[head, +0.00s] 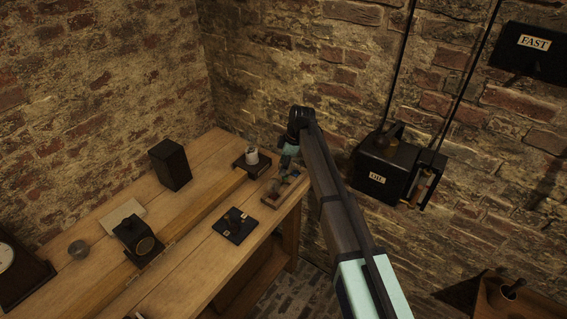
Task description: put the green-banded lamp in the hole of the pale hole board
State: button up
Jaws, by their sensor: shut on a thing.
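My gripper (281,178) is at the right end of the wooden bench, low over a small reddish-brown wooden tray (270,201). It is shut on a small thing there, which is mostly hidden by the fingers. I cannot tell at this size whether that thing is the green-banded lamp, and no green band shows clearly elsewhere. A pale flat board (122,217) lies on the bench's left part, behind a black box with a round face (135,236). It looks like the pale hole board, but I cannot make out its hole.
A white jar (251,157) stands on a dark tray just behind my gripper. A black plate with small parts (235,225) lies front left of it. Brick walls border the bench (190,262).

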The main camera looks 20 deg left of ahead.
aim_at(283, 177)
jog(key=shift+f+b, duration=1)
jog(key=shift+f, duration=0.65)
dwell(1.3)
jog(key=o, duration=1.4)
jog(key=shift+c, duration=0.2)
